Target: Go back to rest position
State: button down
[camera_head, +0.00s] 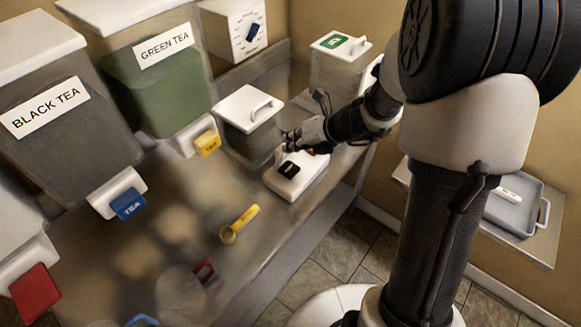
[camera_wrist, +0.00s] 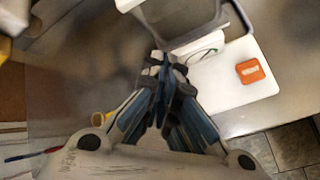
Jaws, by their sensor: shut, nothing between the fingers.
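My gripper (camera_head: 284,147) is shut and empty. It is beside the grey bin with the white handled lid (camera_head: 249,108), just above the back of the white scale-like device (camera_head: 298,177). I cannot tell whether it touches either of them. In the wrist view my closed fingers (camera_wrist: 163,68) point at a dark-rimmed container (camera_wrist: 190,22). The white device (camera_wrist: 238,85) lies to their right, with an orange square (camera_wrist: 250,71) on it.
The black tea (camera_head: 60,130) and green tea (camera_head: 165,85) dispensers stand at the left, with blue and yellow taps over the counter. A yellow scoop (camera_head: 238,224) lies near the counter's front edge. A lidded clear container (camera_head: 338,65) stands behind. A grey tray (camera_head: 515,205) is at the right.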

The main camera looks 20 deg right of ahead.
dwell(0.3)
jog(key=s+a+r+n+g, duration=0.1)
jog(key=s+a+r+n, duration=0.3)
jog(key=s+r+n, duration=0.4)
jog(key=s+a+r+n+g, duration=0.25)
jog(key=s+n, duration=0.35)
jog(key=n, duration=0.5)
jog(key=s+d+r+n+h, duration=0.1)
jog(key=s+d+n+h, duration=0.2)
jog(key=s+n, duration=0.4)
jog(key=s+d+r+n+t+h, duration=0.1)
jog(key=s+d+r+n+h, duration=0.1)
jog(key=s+n, duration=0.5)
jog(key=n+h, duration=0.1)
jog(key=n, duration=0.2)
jog(key=shift+s+d+r+n, duration=0.15)
jog(key=shift+d+r+n, duration=0.15)
jog(key=shift+d, duration=0.1)
